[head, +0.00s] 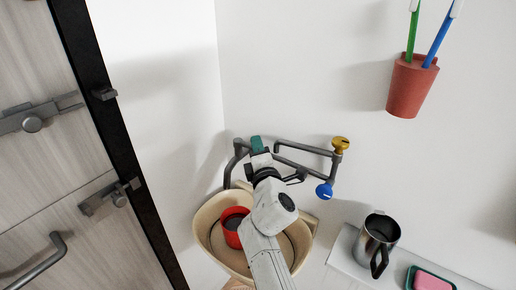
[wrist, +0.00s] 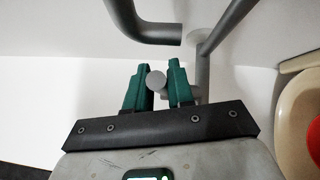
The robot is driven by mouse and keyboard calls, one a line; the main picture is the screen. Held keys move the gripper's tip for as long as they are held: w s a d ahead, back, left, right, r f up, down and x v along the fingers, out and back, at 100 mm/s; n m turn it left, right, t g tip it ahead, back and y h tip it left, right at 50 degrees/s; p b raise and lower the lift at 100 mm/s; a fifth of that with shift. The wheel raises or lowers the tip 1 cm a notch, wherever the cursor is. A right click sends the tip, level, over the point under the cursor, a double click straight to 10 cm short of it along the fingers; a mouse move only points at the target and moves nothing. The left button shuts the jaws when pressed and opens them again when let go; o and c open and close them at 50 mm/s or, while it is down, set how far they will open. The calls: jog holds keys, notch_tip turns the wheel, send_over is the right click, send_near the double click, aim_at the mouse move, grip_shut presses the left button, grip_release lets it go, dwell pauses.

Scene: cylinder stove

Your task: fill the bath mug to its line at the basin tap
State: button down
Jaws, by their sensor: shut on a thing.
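A red mug (head: 231,212), likely the bath mug, stands in the cream basin (head: 208,242), partly behind my arm. Its inside looks dark; I cannot make out a line or a water level. The grey tap pipe (head: 232,164) bends down above the basin. No water stream shows. The tap has a yellow knob (head: 340,143) and a blue knob (head: 324,191). My gripper (wrist: 160,80) has green fingers, shut on a grey round-ended tap lever (wrist: 155,81) beside the pipe. In the head view my gripper (head: 257,143) is at the tap, left of both knobs.
A steel mug with a black handle (head: 382,232) stands on the white shelf (head: 345,262) at right, beside a pink soap (head: 431,281) in a green dish. A terracotta toothbrush cup (head: 410,88) hangs on the wall. A wood-panelled door (head: 30,180) is at left.

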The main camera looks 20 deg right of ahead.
jog(key=shift+f, duration=0.15)
jog(key=b, duration=0.2)
jog(key=m+h+b, duration=0.1)
jog(key=b, duration=0.1)
jog(key=shift+s+a+f, duration=0.1)
jog(key=shift+a+f, duration=0.15)
jog(key=shift+a, duration=0.05)
jog(key=h+b, duration=0.1)
jog(key=b, duration=0.1)
jog(key=m+g+h+b, duration=0.1)
jog(key=a+m+h+b, duration=0.1)
jog(key=b, duration=0.1)
jog(key=shift+s+r+g+h+b, duration=0.25)
jog(key=shift+s+g+h+b, duration=0.05)
jog(key=shift+s+b, duration=0.05)
jog(key=c, duration=1.1)
grip_release()
jog(key=shift+r, duration=0.1)
jog(key=shift+s, duration=0.1)
